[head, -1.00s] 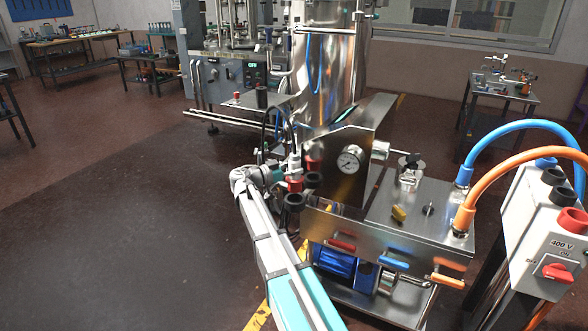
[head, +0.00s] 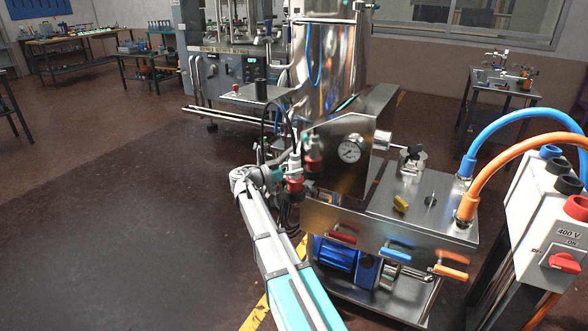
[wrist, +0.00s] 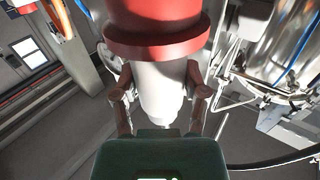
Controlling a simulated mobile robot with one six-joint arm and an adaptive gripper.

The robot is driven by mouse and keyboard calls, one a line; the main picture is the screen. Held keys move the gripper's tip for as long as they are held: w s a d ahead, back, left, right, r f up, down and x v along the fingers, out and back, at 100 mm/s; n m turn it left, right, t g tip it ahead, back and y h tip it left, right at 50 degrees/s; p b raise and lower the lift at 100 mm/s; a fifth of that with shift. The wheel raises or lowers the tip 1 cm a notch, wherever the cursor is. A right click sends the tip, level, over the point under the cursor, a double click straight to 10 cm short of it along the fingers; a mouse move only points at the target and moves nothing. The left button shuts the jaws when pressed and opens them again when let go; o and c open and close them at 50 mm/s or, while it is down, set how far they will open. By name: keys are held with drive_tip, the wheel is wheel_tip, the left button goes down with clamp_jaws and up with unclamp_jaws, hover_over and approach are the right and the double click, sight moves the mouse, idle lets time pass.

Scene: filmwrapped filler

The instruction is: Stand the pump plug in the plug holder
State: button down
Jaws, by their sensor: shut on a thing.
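The pump plug (head: 295,172), white with a red lower part, is upright beside the steel pump box in the head view. My gripper (wrist: 160,88) is shut on its white body (wrist: 160,90), one finger on each side, in the wrist view. The plug's wide red end (wrist: 157,18) fills the top of that view. The black plug holder (head: 294,198) shows only as dark edges directly under the red part. I cannot tell whether the plug's end is inside it or just above it. A red and white mirror image shows on the steel box.
A dark cable (head: 265,125) arches behind the plug. The white 400 V socket box (head: 550,220) stands at the right. The floor at the left is free.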

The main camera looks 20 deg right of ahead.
sight(289, 177)
drive_tip(key=shift+f+b, duration=0.95)
drive_tip(key=shift+f, duration=0.15)
drive_tip(key=shift+s+f+b, duration=0.1)
drive_tip(key=shift+f+b, duration=0.25)
idle(1.0)
unclamp_jaws()
drive_tip(key=shift+a, duration=0.1)
drive_tip(key=shift+s+a, duration=0.15)
drive_tip(key=shift+a, duration=5.75)
